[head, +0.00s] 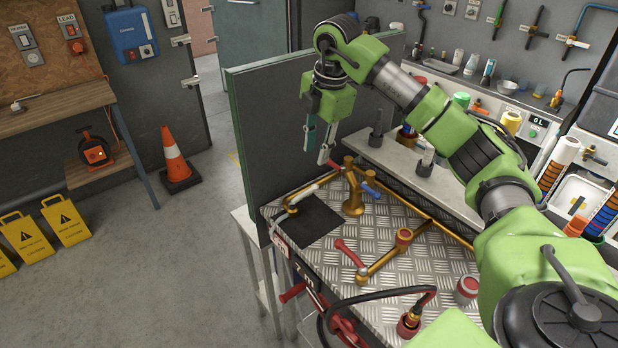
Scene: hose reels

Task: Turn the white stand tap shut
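A brass stand (353,203) rises from the checker-plate bench top, with a blue lever (367,189) on its right and a red handle near its top. A white lever (312,190) slants from the stand's left side down to a brass end (291,208) near the black mat. How the white lever joins the stand is hard to tell. My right gripper (318,146) hangs above and to the left of the stand, fingers pointing down. Its fingers are apart, with nothing seen between them, and it appears clear of the levers. My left gripper is out of view.
A grey panel (262,135) stands along the bench's left side. A black mat (318,222) lies at the left.

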